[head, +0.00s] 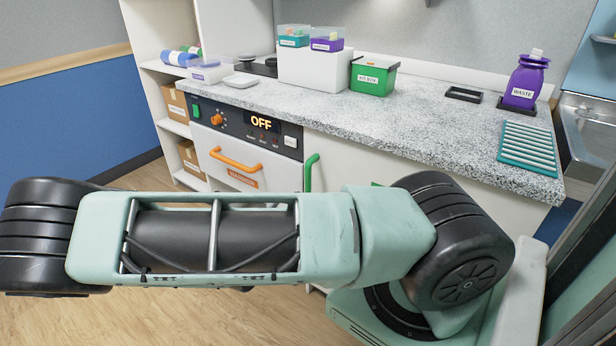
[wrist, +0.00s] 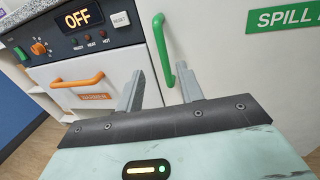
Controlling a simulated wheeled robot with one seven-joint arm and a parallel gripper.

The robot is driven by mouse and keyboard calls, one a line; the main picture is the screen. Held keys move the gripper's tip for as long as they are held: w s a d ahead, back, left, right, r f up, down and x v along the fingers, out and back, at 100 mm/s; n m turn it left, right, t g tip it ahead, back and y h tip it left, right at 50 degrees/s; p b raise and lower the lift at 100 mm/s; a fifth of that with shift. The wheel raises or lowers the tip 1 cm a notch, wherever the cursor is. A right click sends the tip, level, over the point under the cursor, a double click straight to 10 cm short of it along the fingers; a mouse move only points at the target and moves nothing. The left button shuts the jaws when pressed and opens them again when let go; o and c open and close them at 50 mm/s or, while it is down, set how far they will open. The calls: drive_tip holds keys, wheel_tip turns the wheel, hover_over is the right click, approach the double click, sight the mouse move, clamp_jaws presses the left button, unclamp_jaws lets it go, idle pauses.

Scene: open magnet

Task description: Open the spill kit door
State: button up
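The spill kit door (wrist: 220,60) is a white front panel that appears closed in the wrist view. Its green sign (wrist: 283,17), partly cut off, reads "SPILL". The vertical green handle (wrist: 160,45) is left of the sign. My gripper (wrist: 161,88) is open, with one grey finger on each side of the handle's lower end as seen in this view. I cannot tell whether the fingers touch it. In the head view the green handle (head: 311,171) and the door's upper part (head: 350,155) show; my arm hides the rest and my gripper.
Left of the door is a heater unit with an orange handle (head: 235,159) and an OFF display (head: 261,121). The granite counter (head: 420,125) above holds a green box (head: 372,78), a purple waste bottle (head: 524,82) and a teal rack (head: 528,148). Wooden floor lies in front.

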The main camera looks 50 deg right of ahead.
sight(307, 177)
drive_tip(key=x, duration=1.5)
drive_tip(key=shift+s, duration=0.1)
clamp_jaws()
